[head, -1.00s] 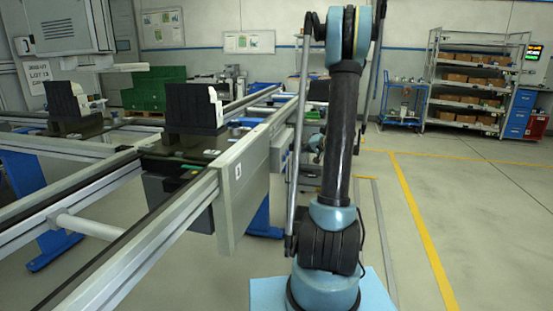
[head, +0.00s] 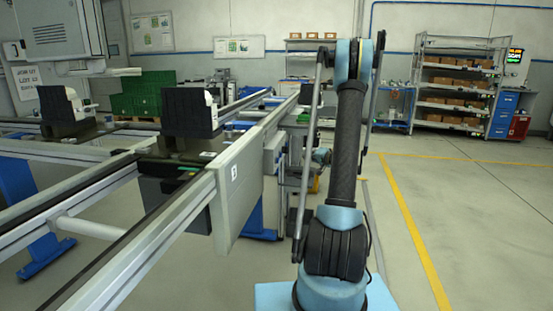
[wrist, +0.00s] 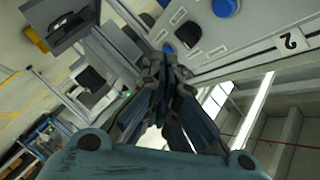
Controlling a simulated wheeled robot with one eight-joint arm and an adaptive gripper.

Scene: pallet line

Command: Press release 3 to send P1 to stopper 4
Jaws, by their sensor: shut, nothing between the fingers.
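In the wrist view my gripper (wrist: 165,80) is shut and empty, its fingers pointing toward a grey panel. A blue round button (wrist: 226,7) is at the top of that panel, and a smaller blue button (wrist: 168,48) shows just beyond my fingertips. I cannot tell whether the fingertips touch it. A plate with the number 2 (wrist: 290,42) is at the right. In the head view a dark pallet load (head: 188,112) stands on the near conveyor, and another (head: 66,112) on the line at left. No P1 mark is readable.
A grey side panel (head: 240,175) with a small number label hangs on the near conveyor rail (head: 150,250). A shelf rack with boxes (head: 455,85) and a blue cabinet (head: 503,114) stand at the back right. Floor on the right is clear.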

